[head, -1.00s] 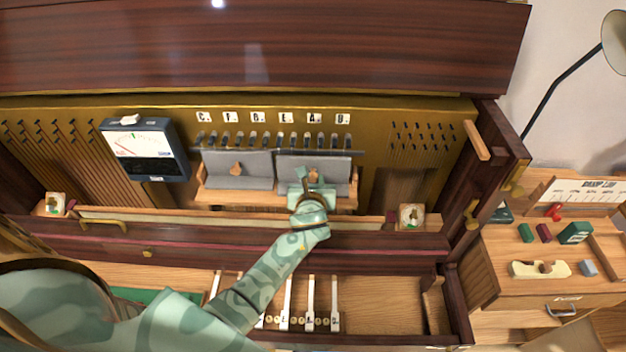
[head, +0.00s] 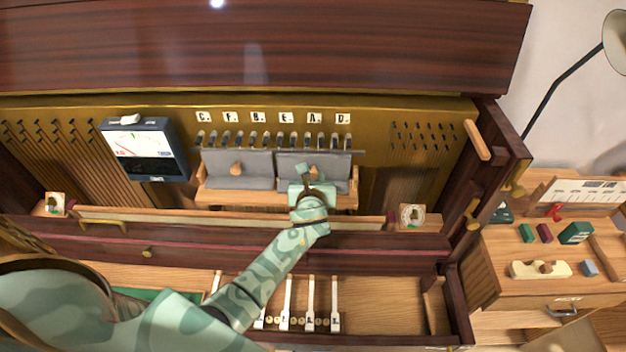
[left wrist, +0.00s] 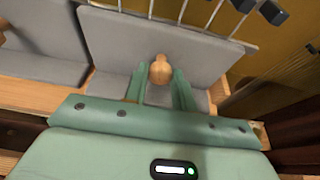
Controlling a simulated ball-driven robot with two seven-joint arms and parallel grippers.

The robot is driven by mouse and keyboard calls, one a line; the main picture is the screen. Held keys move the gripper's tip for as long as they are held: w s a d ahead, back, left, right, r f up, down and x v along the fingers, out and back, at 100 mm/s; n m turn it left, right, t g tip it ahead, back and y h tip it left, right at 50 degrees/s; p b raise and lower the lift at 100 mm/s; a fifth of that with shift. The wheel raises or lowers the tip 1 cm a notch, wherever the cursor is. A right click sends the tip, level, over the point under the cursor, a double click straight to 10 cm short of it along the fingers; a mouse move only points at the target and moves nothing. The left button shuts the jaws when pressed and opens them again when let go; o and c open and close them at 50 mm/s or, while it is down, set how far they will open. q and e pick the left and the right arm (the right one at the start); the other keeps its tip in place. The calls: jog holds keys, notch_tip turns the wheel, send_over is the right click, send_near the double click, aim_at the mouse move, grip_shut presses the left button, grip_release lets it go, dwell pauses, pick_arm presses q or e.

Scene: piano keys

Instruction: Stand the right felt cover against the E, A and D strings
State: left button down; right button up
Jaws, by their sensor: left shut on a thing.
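The right felt cover (head: 333,172) is a grey panel with a wooden knob, below the E, A and D labels (head: 314,118). My left gripper (head: 308,180) is shut on its knob. In the left wrist view the fingers (left wrist: 161,88) sit either side of the knob (left wrist: 160,68), and the cover (left wrist: 205,55) is upright or slightly tilted behind them. Its top edge is close to the string row (head: 322,141); I cannot tell whether it touches. The gripper hides part of its lower edge. My right gripper is not in view.
The left felt cover (head: 222,172) stands beside it on the same wooden ledge (head: 215,196). A meter (head: 145,150) is at the left. The wooden rail (head: 160,217) runs in front, under my arm. A side bench (head: 540,245) holds small items.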

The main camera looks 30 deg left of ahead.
pick_arm(q)
jog(key=shift+w+a, duration=0.2)
jog(key=shift+w, duration=0.2)
jog(key=c, duration=1.1)
grip_release()
jog(key=shift+o, duration=0.2)
jog(key=p+v, duration=0.4)
jog(key=v, duration=0.4)
jog(key=shift+s+f, duration=0.2)
jog(key=shift+f, duration=0.15)
jog(key=shift+d, duration=0.1)
